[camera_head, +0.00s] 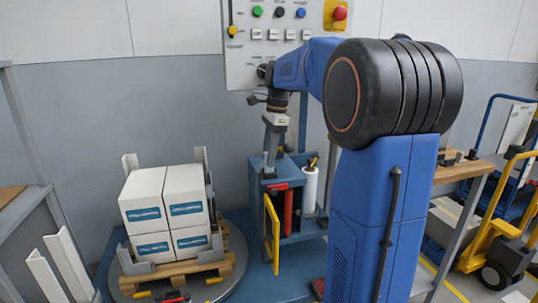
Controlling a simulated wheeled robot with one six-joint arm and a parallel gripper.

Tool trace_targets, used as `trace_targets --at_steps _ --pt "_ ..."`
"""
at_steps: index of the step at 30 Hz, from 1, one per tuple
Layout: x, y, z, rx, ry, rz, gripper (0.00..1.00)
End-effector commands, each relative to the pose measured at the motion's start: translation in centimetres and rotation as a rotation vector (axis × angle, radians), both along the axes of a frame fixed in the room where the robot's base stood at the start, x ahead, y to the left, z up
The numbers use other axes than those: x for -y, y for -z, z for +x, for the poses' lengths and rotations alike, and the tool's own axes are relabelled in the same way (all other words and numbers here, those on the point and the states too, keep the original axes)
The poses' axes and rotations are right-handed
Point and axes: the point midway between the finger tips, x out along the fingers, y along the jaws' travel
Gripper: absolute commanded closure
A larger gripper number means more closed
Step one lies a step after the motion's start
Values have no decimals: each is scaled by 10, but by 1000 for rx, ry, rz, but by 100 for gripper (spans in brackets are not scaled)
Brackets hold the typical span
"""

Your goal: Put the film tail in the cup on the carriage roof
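The carriage (258,200) is a blue cabinet-like unit right of the wrapped-looking load, with a white film roll (310,190) standing in its open right side. A small dark and yellow piece shows at the top of the roll; I cannot tell whether it is the film tail. My gripper (269,174) points down at the carriage roof (285,178), at its left part. Its fingertips are small and dark here, and I cannot tell whether they are open or hold anything. I cannot make out the cup; small dark shapes lie by the gripper on the roof.
A turntable (232,270) carries a wooden pallet (190,271) with several white boxes (165,210). A yellow frame (272,235) and a red cylinder (288,210) are at the carriage front. A control panel (265,60) is behind. A wooden bench (465,170) and yellow truck (490,230) stand right.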

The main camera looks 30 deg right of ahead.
Motion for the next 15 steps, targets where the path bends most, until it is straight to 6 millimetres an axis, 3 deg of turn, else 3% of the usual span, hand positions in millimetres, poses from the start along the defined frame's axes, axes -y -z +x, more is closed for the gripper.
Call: trace_targets --at_steps 8,15 --pt "0 -4 0 1 0 0 65" --pt "5 -37 -1 3 0 -1 65"
